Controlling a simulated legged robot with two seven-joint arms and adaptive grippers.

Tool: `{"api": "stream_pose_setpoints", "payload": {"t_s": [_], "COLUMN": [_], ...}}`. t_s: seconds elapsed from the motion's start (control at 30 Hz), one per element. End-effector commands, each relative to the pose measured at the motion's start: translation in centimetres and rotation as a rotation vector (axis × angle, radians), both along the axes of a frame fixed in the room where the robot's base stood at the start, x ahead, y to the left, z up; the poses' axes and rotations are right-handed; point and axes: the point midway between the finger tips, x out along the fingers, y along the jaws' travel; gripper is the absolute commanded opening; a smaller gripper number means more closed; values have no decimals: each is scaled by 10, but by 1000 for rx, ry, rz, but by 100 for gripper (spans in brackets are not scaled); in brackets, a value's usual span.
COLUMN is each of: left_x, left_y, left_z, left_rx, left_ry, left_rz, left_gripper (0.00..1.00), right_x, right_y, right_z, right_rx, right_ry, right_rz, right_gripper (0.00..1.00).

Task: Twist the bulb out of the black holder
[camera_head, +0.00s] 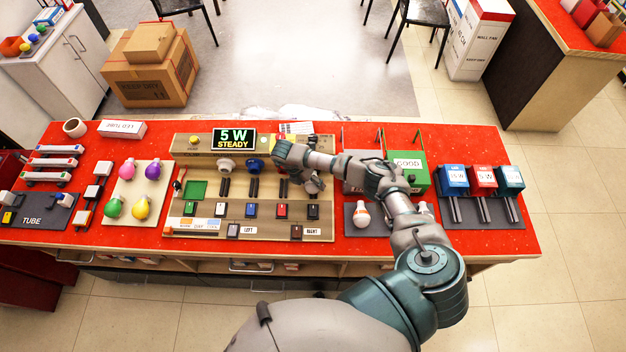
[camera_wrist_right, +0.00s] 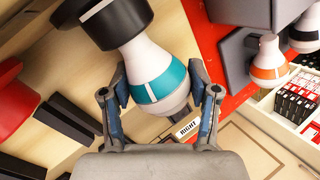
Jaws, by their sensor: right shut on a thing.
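The bulb (camera_wrist_right: 160,75) is white with a teal band and fills the middle of the right wrist view. Its neck runs up to the black holder (camera_wrist_right: 112,18), and the two appear joined there. My right gripper (camera_wrist_right: 162,92) has one finger on each side of the bulb's wide part and is shut on it. In the head view my right gripper (camera_head: 313,184) is at the right end of the wooden test board (camera_head: 325,226). My own arm hides the black holder there. My left gripper is not in view.
A display (camera_head: 234,139) reading "5 W STEADY" stands at the board's back.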

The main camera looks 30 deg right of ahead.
Motion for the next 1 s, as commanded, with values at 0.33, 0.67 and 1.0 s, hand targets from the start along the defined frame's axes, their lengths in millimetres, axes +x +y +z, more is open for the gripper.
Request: {"api": "stream_pose_setpoints", "payload": {"t_s": [0.33,0.67,1.0], "left_x": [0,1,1], "left_y": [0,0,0], "left_z": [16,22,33], "left_rx": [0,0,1], "left_ry": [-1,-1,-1], "left_rz": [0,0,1], "left_gripper": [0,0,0], "right_x": [-19,-26,-25], "right_y": [8,13,12], "right_z": [-4,-5,8], "right_rx": [-2,-1,-1], "right_ry": [17,15,14], "right_rz": [1,1,0], "right_gripper": [27,27,26]}}
